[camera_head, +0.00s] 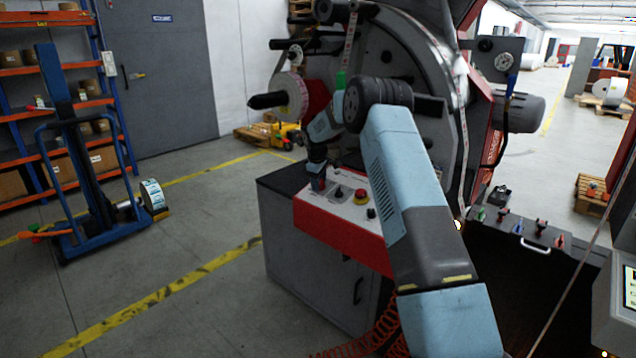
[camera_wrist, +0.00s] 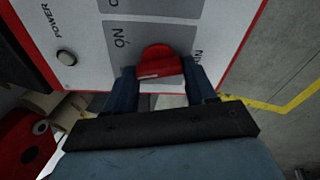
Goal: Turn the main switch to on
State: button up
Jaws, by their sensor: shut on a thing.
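The main switch, a red rotary knob (camera_wrist: 161,60), sits on a grey plate of the control panel (camera_wrist: 213,38) in the wrist view. An "ON" label shows upside down on the plate beside it. A pale mark lies on the knob's edge nearest my gripper. My gripper (camera_wrist: 161,77) has one dark finger on each side of the knob and is shut on it. In the head view my gripper (camera_head: 318,180) points down at the far left part of the red-edged control panel (camera_head: 335,223), and it hides the switch there.
A round button (camera_wrist: 66,57) lies beside the "POWER" label. In the head view a red button (camera_head: 361,196) and a black knob (camera_head: 371,213) stand right of my gripper. The rewinder's large wheel (camera_head: 410,55) rises behind.

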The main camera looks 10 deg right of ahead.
jog(key=m, duration=0.4)
jog(key=shift+s+a+f+m, duration=0.1)
jog(key=shift+f+m, duration=0.05)
jog(key=shift+m, duration=0.15)
jog(key=m, duration=0.4)
jog(key=shift+h, duration=0.4)
jog(key=shift+m, duration=0.3)
jog(key=o, duration=1)
jog(key=shift+o, duration=0.2)
jog(key=shift+r, duration=0.2)
jog(key=shift+r, duration=0.3)
jog(key=v, duration=1.2)
jog(key=shift+s+r, duration=0.25)
jog(key=shift+s, duration=0.1)
